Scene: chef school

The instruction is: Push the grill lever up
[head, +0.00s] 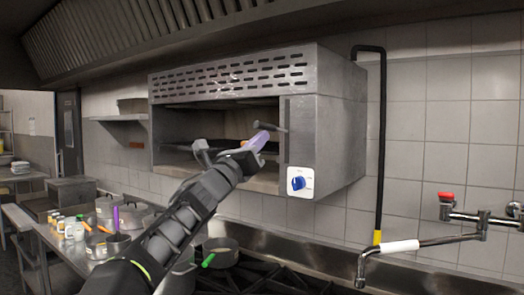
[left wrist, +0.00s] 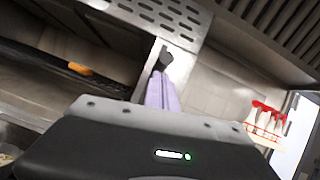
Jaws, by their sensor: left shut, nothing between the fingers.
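The steel grill (head: 325,130) is mounted on the tiled wall, with an open front. A grey lever (head: 271,127) sticks out at the right side of its opening. My left gripper (head: 258,139) has pale purple fingers, shut and empty. In the head view its tips are just below the lever, close to or touching it; I cannot tell which. In the left wrist view the shut fingers (left wrist: 160,90) reach up to a dark piece (left wrist: 162,58) at the grill's edge, probably the lever. My right gripper is not in view.
A blue knob on a white plate (head: 299,182) is at the grill's lower right front. Below are a stove with a pan (head: 220,253) and a counter with pots (head: 133,216). A pipe and a faucet (head: 420,243) are at the right.

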